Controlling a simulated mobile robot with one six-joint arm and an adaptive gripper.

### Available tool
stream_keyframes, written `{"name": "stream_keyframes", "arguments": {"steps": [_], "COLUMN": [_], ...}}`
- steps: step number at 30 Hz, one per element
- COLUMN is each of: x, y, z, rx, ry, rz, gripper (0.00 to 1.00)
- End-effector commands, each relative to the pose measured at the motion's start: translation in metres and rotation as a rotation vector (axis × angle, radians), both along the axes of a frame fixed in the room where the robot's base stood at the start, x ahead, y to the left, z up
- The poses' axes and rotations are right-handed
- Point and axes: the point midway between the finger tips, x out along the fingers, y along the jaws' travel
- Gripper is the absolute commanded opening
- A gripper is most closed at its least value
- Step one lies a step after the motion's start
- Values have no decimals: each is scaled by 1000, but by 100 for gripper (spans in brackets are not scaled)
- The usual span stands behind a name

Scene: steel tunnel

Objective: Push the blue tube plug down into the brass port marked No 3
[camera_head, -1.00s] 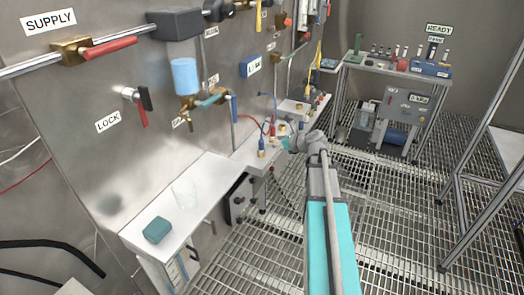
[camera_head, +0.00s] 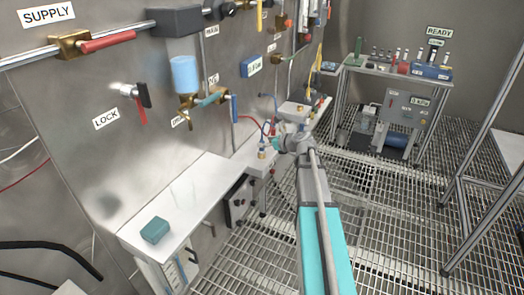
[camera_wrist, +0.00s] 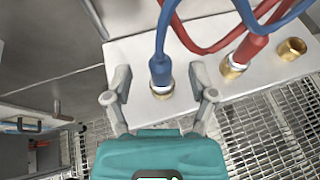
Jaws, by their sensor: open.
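In the wrist view my gripper (camera_wrist: 160,92) is open, with one finger on each side of the blue tube plug (camera_wrist: 161,70). The blue plug stands at a brass port (camera_wrist: 162,92), with a pale band showing between plug and brass. I cannot see the marking on this port. A blue tube runs up from the plug. In the head view my gripper (camera_head: 276,145) is at the small white port block, right by the blue plug (camera_head: 262,143).
A red plug (camera_wrist: 247,50) stands in a neighbouring brass port on the white block (camera_wrist: 130,50). An empty brass port (camera_wrist: 291,48) is further right. Red and blue tubes loop above. A white counter (camera_head: 190,195) with a teal sponge (camera_head: 155,230) is at front left.

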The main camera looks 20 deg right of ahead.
Motion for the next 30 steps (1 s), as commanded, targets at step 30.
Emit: {"name": "stream_keyframes", "arguments": {"steps": [30], "x": [22], "y": [8], "z": [-10], "rx": [0], "ry": [0], "rz": [-2], "gripper": [45]}}
